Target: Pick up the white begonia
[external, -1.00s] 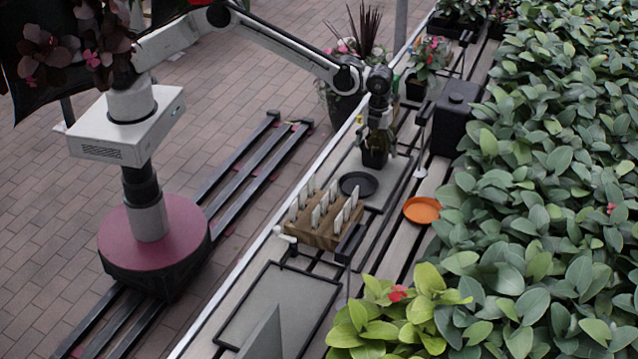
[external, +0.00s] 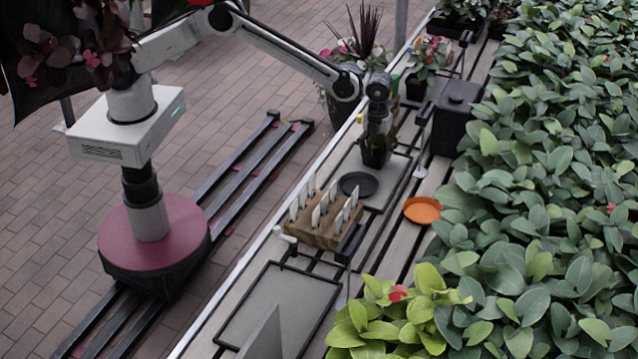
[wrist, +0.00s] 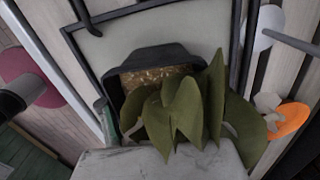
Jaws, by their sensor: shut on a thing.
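A plant with broad dark green leaves (wrist: 185,112) sits in a black square pot (wrist: 160,52), with brown soil showing in the wrist view. I take it for the begonia; no flower is clearly visible. The pot also shows in the external view (external: 375,156), over the grey tray by the black saucer. My gripper (external: 378,130) points down around the plant and is shut on it. Leaves and a pale grey surface hide most of the grip in the wrist view. I cannot tell whether the pot touches the tray.
A black saucer (external: 358,184) and a wooden block with white labels (external: 322,226) stand in front of the pot. An orange saucer (external: 422,210) lies to the right. A black box (external: 456,117) and dense foliage (external: 560,170) border the right side. A flowering plant (external: 428,58) stands behind.

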